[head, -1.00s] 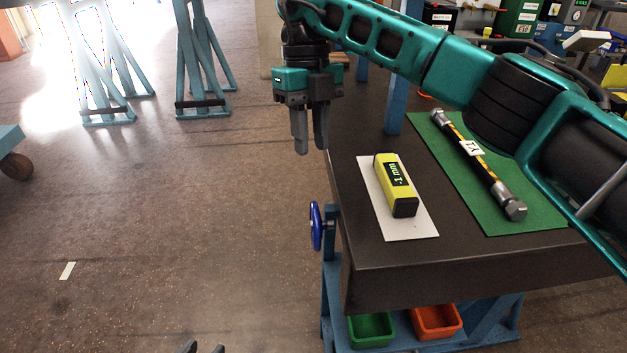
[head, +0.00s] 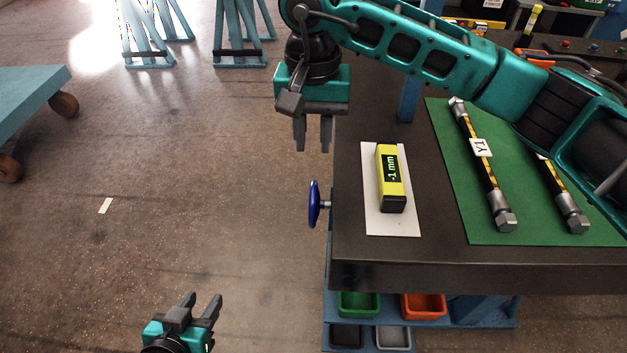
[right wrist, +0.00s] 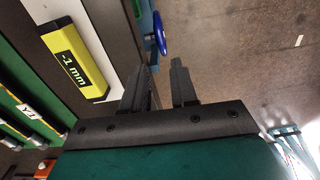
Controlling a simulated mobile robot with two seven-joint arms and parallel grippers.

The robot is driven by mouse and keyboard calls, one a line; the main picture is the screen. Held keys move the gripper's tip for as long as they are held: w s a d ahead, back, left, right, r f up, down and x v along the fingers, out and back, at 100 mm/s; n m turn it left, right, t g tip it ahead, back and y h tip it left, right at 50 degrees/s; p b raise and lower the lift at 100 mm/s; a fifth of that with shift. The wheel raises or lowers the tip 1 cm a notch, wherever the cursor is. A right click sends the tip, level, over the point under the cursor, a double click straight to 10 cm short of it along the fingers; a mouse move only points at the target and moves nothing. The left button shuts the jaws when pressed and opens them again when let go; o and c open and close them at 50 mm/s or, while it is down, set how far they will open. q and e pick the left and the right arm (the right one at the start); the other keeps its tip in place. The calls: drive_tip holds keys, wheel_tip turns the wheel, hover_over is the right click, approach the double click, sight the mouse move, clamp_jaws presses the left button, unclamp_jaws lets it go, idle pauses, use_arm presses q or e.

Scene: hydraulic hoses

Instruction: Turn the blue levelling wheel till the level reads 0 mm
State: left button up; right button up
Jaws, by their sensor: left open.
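The blue levelling wheel (head: 314,205) is on the left side of the dark table and also shows in the right wrist view (right wrist: 159,33). The yellow level (head: 392,178) lies on a white sheet on the tabletop; its display reads -1 mm, also in the right wrist view (right wrist: 75,62). My right gripper (head: 313,148) points down beside the table's left edge, apart from the wheel, open and empty; its fingers (right wrist: 160,68) show a gap in the right wrist view. My left gripper (head: 202,298) is low at the bottom of the head view, open and empty over the floor.
Two hoses, one tagged Y1 (head: 481,147), lie on a green mat (head: 530,235). Green (head: 358,304) and orange (head: 423,306) bins sit on the shelf below. A blue cart (head: 30,95) stands far left.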

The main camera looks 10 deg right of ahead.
sight(313, 191)
wheel_tip(313, 191, down, 13)
drive_tip(key=shift+r, duration=0.1)
idle(0.4)
drive_tip(key=shift+c, duration=0.2)
drive_tip(key=shift+b, duration=0.3)
clamp_jaws()
